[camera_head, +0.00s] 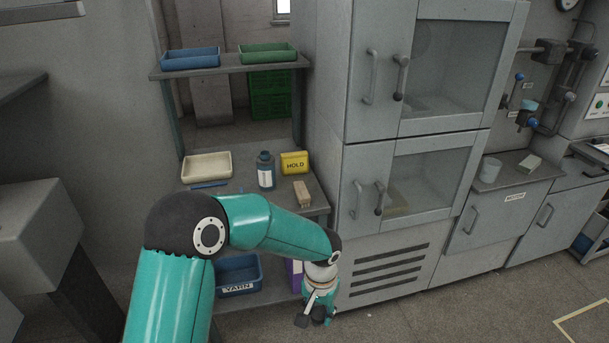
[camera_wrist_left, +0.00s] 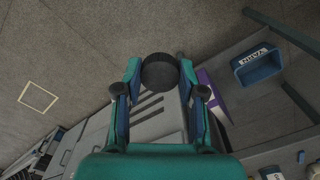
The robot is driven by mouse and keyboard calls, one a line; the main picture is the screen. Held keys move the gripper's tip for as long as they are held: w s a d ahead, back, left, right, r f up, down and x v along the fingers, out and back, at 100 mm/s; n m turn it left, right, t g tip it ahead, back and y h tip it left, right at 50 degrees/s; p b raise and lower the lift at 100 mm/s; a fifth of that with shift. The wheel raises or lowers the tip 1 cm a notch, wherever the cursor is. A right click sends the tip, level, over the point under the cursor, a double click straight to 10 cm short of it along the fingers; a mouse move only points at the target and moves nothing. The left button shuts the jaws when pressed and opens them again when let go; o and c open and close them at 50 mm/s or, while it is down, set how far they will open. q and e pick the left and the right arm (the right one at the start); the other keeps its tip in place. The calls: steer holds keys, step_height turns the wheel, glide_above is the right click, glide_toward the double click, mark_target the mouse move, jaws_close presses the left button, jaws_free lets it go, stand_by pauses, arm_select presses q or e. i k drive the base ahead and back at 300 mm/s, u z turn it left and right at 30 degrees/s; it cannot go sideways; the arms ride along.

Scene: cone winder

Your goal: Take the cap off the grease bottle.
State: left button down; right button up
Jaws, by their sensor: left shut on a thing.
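The grease bottle (camera_head: 265,174) is blue with a white label and stands upright on the middle shelf in the head view. Its neck shows at the top, small in the picture. My left gripper (camera_head: 314,312) hangs low in front of the shelf unit, below and right of the bottle and well apart from it. In the left wrist view, my left gripper (camera_wrist_left: 160,80) is shut on a round black thing (camera_wrist_left: 160,70) that looks like a cap. My right gripper is in neither view.
Around the bottle stand a cream tray (camera_head: 207,166), a yellow MOLD box (camera_head: 294,162) and a tan block (camera_head: 302,193). A blue YARN bin (camera_head: 239,288) sits on the lower shelf, also in the left wrist view (camera_wrist_left: 257,65). A grey cabinet (camera_head: 395,270) stands right; floor in front is clear.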

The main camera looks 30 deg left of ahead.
mark_target(265, 162)
steer(key=u, duration=0.25)
steer(key=i, duration=0.9)
steer(key=u, duration=0.7)
